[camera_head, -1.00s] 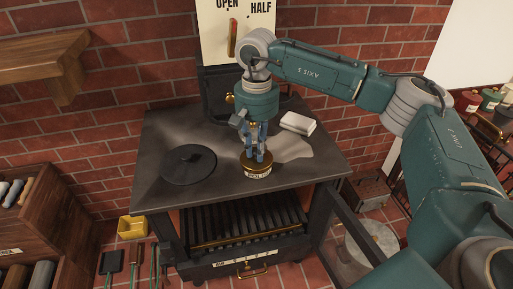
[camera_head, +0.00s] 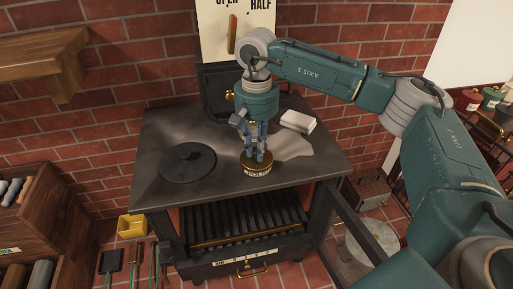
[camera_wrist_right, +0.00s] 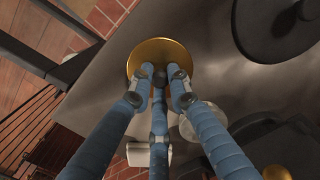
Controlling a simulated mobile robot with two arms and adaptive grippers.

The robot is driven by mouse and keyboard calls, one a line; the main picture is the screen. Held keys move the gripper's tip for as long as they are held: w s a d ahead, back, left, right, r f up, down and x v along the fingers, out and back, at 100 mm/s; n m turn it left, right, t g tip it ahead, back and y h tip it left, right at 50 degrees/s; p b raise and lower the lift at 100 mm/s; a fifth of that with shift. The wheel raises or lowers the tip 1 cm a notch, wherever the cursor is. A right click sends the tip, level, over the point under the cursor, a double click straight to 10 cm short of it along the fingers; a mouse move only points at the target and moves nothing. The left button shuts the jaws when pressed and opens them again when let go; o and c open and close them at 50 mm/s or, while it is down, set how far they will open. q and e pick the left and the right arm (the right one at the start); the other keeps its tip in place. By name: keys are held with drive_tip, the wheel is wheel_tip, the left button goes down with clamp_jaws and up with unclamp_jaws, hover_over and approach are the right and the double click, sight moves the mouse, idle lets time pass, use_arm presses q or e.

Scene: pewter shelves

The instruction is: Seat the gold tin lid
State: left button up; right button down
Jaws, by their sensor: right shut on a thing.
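The gold tin lid (camera_head: 249,163) is at the top of a small round tin (camera_head: 258,174) with a pale lettered label, near the front middle of the dark stove top. In the right wrist view the lid (camera_wrist_right: 160,50) is a round gold disc under the fingertips. My right gripper (camera_head: 257,156) points down from above with its blue fingers shut on the lid at its middle. The fingers (camera_wrist_right: 160,76) hide the lid's centre. I cannot tell whether the lid lies flush on the tin. My left gripper is not in view.
A round black plate (camera_head: 188,161) lies left on the stove top (camera_head: 221,186). A white block (camera_head: 298,121) lies behind to the right. A flue with a brass knob rises at the back, below an OPEN/HALF sign (camera_head: 215,38). The front right of the top is clear.

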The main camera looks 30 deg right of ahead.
drive_tip(key=c, duration=1.6)
unclamp_jaws()
drive_tip(key=shift+o, duration=0.2)
drive_tip(key=shift+r+p, duration=2.15)
drive_tip(key=shift+r, duration=1.4)
drive_tip(key=shift+f, duration=0.1)
